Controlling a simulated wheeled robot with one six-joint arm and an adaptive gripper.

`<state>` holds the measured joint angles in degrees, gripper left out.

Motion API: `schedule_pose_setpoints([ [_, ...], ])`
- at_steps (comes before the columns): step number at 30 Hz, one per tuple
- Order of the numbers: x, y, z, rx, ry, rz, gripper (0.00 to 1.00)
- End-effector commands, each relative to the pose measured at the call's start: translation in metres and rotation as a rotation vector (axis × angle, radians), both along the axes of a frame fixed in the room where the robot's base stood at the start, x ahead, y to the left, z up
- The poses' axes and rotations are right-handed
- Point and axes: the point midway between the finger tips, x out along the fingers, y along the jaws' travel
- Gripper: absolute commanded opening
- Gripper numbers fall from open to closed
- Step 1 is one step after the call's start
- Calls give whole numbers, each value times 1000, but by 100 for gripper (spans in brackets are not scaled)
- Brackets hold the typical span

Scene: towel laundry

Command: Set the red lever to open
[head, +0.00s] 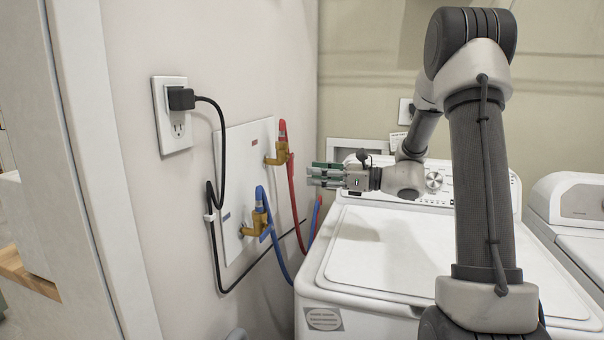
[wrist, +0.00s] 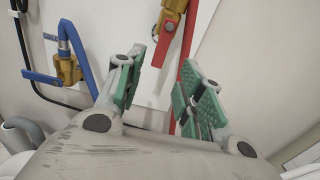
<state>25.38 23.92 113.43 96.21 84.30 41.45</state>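The red lever (wrist: 163,46) is a flat red handle on a brass valve (wrist: 171,8) at the top of the wrist view. It hangs downward with a slight tilt to the left. In the head view, the brass valve (head: 277,158) sits on the white wall panel, but I cannot clearly tell the lever from the red hose there. My gripper (head: 320,176) is right of the valve and a little lower, above the washer's back left. In the wrist view, my gripper's green-padded fingers (wrist: 160,88) are spread apart and empty. The lever shows beyond the gap, apart from them.
The red hose (wrist: 187,62) runs down beside the lever. A second brass valve (head: 258,222) with a blue lever (wrist: 41,78) and blue hose is nearer and lower. A black cord hangs from the outlet (head: 176,132). The white washer (head: 385,240) stands below my arm.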

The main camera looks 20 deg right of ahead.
Motion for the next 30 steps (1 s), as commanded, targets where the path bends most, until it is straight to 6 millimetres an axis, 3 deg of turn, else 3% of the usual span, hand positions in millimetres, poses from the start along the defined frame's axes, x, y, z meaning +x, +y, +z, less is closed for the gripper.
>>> schedule_pose_setpoints([
  [3,-14,-22,0,0,0,-4,38],
  [9,-28,-43,0,0,1,-1,38],
  [27,-31,-46,0,-6,-9,1,38],
  [30,-32,-49,-12,-89,-47,1,38],
])
